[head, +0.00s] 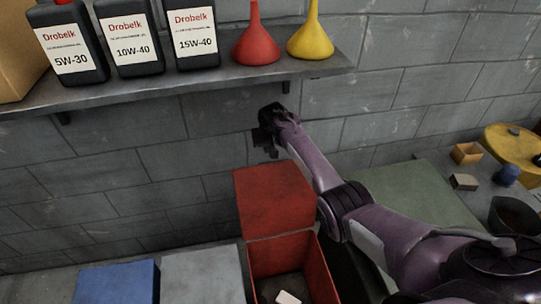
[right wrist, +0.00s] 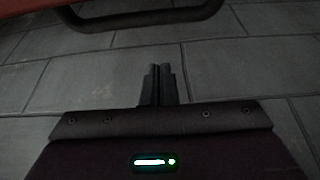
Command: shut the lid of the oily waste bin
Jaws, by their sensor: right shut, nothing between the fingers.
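The red oily waste bin (head: 331,272) stands low in the middle of the head view. Its red lid (head: 273,198) is open and stands up at the back of the bin. A pale object (head: 287,297) lies inside. My right gripper (head: 265,143) is above and behind the lid's upper edge, near the grey wall, and looks apart from the lid. In the right wrist view its fingers (right wrist: 161,82) are shut and empty. A dark curved bar (right wrist: 150,22) and a reddish edge (right wrist: 30,8) show above them. My left gripper is not in view.
A shelf (head: 190,85) with oil bottles (head: 130,40), a red funnel (head: 257,38) and a yellow funnel (head: 312,35) is above my right gripper. A blue box (head: 117,283) and a grey box (head: 203,277) stand left of the bin. Small objects lie at the right.

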